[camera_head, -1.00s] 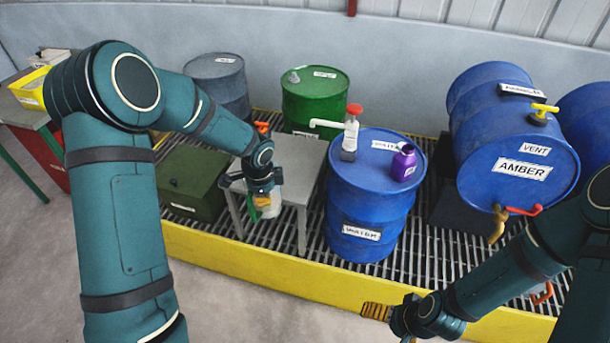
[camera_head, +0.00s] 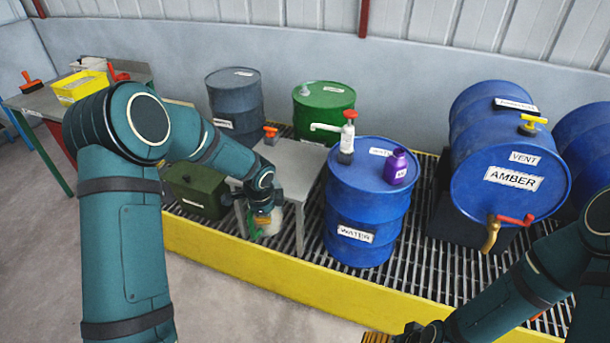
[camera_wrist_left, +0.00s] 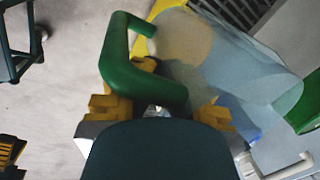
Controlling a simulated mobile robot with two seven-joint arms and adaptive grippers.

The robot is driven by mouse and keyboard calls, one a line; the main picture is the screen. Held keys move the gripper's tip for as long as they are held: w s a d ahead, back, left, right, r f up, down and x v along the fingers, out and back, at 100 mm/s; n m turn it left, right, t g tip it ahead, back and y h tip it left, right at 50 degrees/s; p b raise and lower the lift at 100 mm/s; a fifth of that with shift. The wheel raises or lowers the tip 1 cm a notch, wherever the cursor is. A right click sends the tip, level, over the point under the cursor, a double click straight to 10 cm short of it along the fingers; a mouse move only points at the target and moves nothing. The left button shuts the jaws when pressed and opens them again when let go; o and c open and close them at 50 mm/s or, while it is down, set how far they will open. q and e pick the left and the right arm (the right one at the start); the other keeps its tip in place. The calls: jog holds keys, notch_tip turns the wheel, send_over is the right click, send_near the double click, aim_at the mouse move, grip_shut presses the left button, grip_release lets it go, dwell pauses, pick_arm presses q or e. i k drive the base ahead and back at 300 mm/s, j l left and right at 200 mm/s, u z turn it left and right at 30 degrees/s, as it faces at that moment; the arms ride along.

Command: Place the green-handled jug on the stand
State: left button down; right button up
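The green-handled jug is a translucent vessel. In the head view its pale body (camera_head: 272,222) hangs low, in front of the grey metal stand (camera_head: 301,158). My left gripper (camera_head: 263,217) is at the jug's top. In the left wrist view the thick green handle (camera_wrist_left: 146,86) lies between the yellow finger pads of my left gripper (camera_wrist_left: 160,112), which looks shut on it. The clear jug body (camera_wrist_left: 235,62) extends to the upper right. My right gripper (camera_head: 378,337) is at the bottom edge of the head view, mostly cut off; its opening is hidden.
A blue water drum (camera_head: 366,210) with a pump and purple bottle (camera_head: 396,166) stands right of the stand. A green box (camera_head: 196,188) is on its left. The amber drum (camera_head: 510,160) lies further right. A yellow-edged grated tray (camera_head: 235,258) runs beneath.

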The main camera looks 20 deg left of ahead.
aim_at(304, 173)
jog(key=i+l, duration=0.2)
jog(key=i, duration=0.3)
jog(key=i+l, duration=0.25)
jog(key=i, duration=0.3)
